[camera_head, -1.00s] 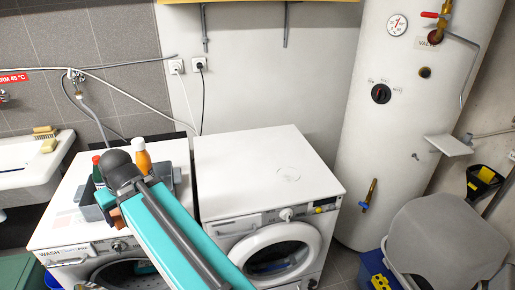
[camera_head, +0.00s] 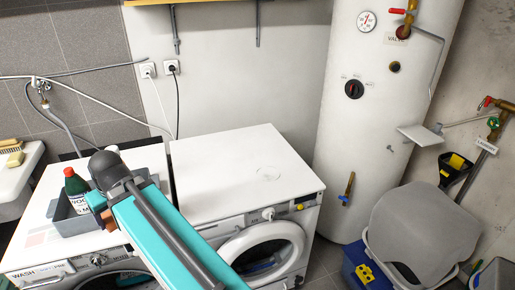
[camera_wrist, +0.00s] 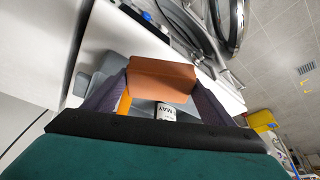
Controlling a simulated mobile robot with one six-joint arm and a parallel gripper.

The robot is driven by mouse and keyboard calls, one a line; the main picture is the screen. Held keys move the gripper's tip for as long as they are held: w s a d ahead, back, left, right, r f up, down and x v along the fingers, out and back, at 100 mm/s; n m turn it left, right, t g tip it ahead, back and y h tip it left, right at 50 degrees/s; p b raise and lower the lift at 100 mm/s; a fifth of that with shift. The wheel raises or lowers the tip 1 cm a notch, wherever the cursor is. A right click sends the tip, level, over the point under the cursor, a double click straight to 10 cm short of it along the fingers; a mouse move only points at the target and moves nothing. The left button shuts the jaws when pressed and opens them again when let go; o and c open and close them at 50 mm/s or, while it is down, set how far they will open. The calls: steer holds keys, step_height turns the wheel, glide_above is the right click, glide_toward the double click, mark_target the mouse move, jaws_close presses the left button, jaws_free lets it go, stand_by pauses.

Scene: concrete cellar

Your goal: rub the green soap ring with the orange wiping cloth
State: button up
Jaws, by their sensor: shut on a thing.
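The orange-brown wiping cloth (camera_wrist: 162,80) is a folded block between the two dark fingers of my gripper (camera_wrist: 158,92) in the wrist view. My gripper is shut on it. In the head view a small part of the cloth (camera_head: 107,219) shows beside my arm, over the left washing machine; my arm hides most of the gripper. A faint thin ring (camera_head: 269,173) lies on the white top of the right washing machine (camera_head: 225,190). Its colour is too pale to tell. The cloth is to the left of this ring and apart from it.
A grey tray (camera_head: 70,224) with a dark green bottle (camera_head: 76,188) stands on the left machine (camera_head: 35,245). A white boiler (camera_head: 375,120) stands behind right, with a grey-lidded bin (camera_head: 420,230) before it. The right machine's top is otherwise clear.

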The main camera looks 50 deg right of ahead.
steer(key=w+d+m+p, duration=0.1)
steer(key=w+d+p, duration=0.2)
steer(key=d, duration=2.8)
steer(key=s+d+f+p, duration=0.1)
steer(key=s+d, duration=0.3)
steer(key=d, duration=0.5)
steer(key=s+d+f+m+p, duration=0.1)
steer(key=s+d, duration=0.3)
steer(key=d, duration=0.6)
steer(key=s+d+f+m+h, duration=0.1)
steer(key=s+d, duration=0.3)
steer(key=d, duration=0.5)
steer(key=shift+s+d+p, duration=0.25)
steer(key=shift+d+p, duration=0.1)
steer(key=shift+p, duration=0.05)
steer(key=shift+f, duration=0.1)
